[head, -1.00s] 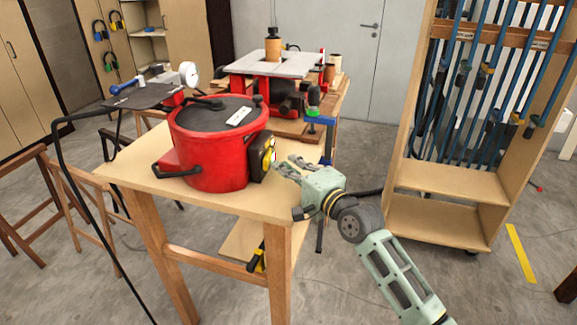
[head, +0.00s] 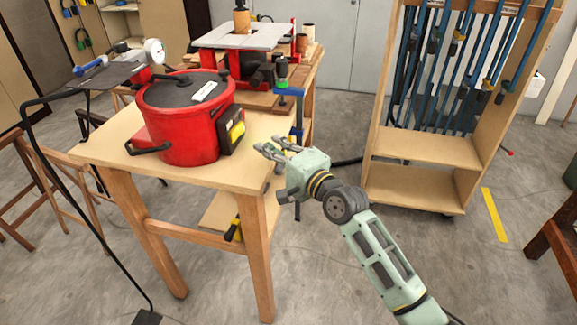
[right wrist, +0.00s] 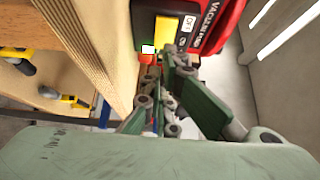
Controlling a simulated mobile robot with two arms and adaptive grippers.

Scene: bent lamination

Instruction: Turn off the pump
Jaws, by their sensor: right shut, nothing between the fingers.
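The red vacuum pump (head: 180,135) stands upright on the wooden table, with a dark lid and a white label. On its right side is a dark switch box (head: 228,139) with a yellow part (head: 237,131). My right gripper (head: 262,149) is shut and empty, just right of and slightly below the box in the head view. Its fingers hide part of the box in the wrist view. My left gripper is out of view.
The wooden table (head: 112,148) has a clear right front corner. A blue clamp (head: 288,92) and a red machine (head: 245,68) stand behind the pump. A wooden clamp rack (head: 410,185) stands at right.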

